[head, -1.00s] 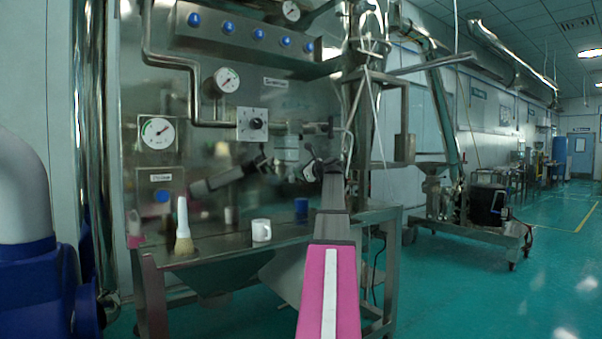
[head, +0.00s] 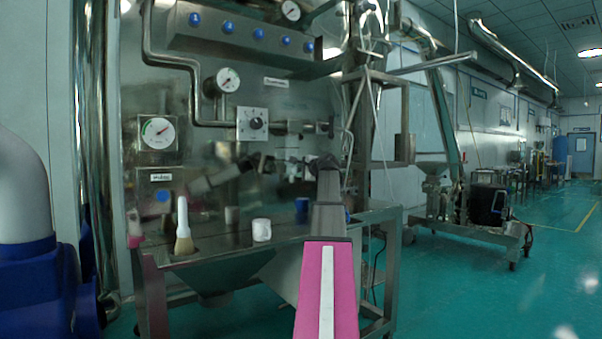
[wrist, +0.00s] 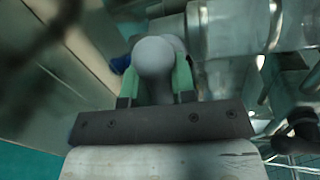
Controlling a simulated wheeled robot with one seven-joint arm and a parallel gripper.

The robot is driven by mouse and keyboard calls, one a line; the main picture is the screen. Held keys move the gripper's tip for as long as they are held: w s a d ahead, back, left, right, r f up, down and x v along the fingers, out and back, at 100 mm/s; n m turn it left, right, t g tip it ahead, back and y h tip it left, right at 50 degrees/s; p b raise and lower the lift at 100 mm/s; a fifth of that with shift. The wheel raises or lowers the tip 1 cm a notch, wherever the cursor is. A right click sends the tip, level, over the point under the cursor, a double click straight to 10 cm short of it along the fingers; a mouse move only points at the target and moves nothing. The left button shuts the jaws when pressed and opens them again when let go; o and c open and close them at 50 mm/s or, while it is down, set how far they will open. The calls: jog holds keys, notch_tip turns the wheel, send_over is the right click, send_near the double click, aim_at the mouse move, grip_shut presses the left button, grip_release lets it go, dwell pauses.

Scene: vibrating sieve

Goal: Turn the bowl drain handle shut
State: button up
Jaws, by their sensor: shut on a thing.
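The bowl drain handle shows in the wrist view as a grey, rounded lever end (wrist: 153,58), close to a large pale metal pipe fitting (wrist: 232,28). My gripper (wrist: 155,80) has its green-padded fingers on both sides of this lever and is shut on it. The lever's far part is hidden or blurred. In the head view my pink and dark arm reaches forward to the steel panel, with the wrist (head: 328,182) in front of the small valve fittings (head: 293,166). The fingertips and handle are too small and covered to tell apart there.
A steel bench (head: 215,246) below the panel carries a brush (head: 183,240), a white mug (head: 261,230) and a blue cup (head: 301,209). A dial knob (head: 256,124) and gauges (head: 158,132) are on the panel.

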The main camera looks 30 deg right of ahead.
jog(key=shift+n, duration=0.5)
dwell(0.3)
jog(key=o, duration=0.9)
jog(key=shift+s, duration=0.1)
jog(key=a+v, duration=0.1)
jog(key=v, duration=0.9)
jog(key=shift+s+d, duration=0.35)
jog(key=shift+r, duration=0.1)
